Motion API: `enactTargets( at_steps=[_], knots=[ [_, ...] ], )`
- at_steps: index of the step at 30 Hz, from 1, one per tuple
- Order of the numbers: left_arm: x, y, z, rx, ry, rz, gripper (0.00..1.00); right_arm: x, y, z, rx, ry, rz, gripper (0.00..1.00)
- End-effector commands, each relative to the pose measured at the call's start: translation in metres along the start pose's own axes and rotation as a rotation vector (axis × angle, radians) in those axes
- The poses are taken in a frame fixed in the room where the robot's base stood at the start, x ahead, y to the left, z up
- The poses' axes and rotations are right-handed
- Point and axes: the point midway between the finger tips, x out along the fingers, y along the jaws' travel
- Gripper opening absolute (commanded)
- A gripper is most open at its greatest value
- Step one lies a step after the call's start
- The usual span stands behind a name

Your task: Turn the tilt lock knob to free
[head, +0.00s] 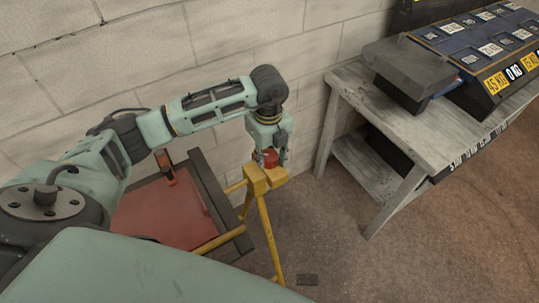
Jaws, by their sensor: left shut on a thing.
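A red knob (271,157) sits on top of a yellow stand (257,180) in the middle of the head view. I take it to be the tilt lock knob. My left gripper (270,152) points straight down over it and is shut on it, with the fingers at its sides. The fingers and palm hide part of the knob, and no marking for free or locked can be read. My right gripper does not show.
A reddish panel with a dark frame (219,191) lies left of the yellow stand, with a small orange-red part (165,168) at its back. A grey wooden bench (352,118) with dark equipment stands at the right. A block wall is close behind. Open floor lies at lower right.

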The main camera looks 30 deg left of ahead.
Motion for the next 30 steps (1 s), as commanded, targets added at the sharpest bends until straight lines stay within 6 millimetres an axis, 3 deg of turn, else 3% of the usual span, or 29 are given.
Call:
enactTargets(
  at_steps=[18, 30],
  knots=[
    [-0.0019, 0.0008, 0.0, -0.557, -0.01, 0.003, 0.05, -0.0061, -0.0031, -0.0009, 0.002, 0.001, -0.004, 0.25],
    [-0.0006, 0.0006, -0.0022, -0.745, -0.008, 0.005, 0.05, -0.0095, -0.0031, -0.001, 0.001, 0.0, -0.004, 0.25]
  ],
)
